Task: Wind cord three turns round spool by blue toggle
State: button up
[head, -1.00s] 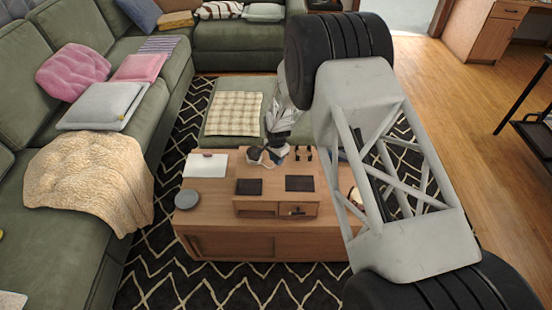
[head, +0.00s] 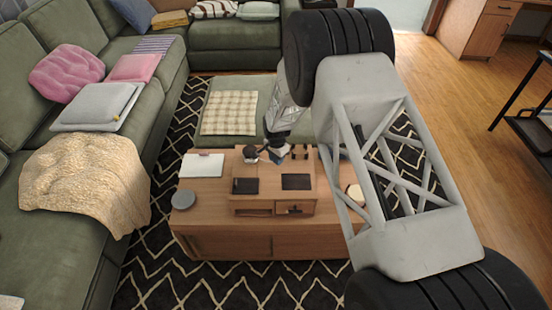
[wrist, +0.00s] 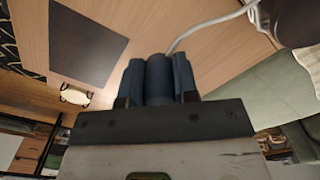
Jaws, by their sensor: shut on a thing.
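My gripper (head: 277,151) is over the back part of the wooden coffee table. In the wrist view my gripper (wrist: 158,82) is shut on the dark blue toggle (wrist: 158,80), a short cylinder between the two fingers. A pale cord (wrist: 212,22) runs from the toggle up to the right, towards a dark rounded thing (wrist: 296,20) at the picture's edge, which looks like the spool. In the head view the likely spool (head: 250,153) is small and dark, just left of my gripper. How far the cord goes round it cannot be told.
The coffee table (head: 225,222) carries two dark flat pads (head: 297,182), a white laptop-like slab (head: 202,165) and a grey round disc (head: 183,200). A green sofa (head: 60,240) is at left.

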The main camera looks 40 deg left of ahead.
aim_at(276, 168)
jog(key=shift+f, duration=0.4)
jog(key=shift+f, duration=0.75)
jog(key=shift+f, duration=0.65)
jog(key=shift+f, duration=0.15)
jog(key=o, duration=1)
jog(key=shift+r, duration=3.85)
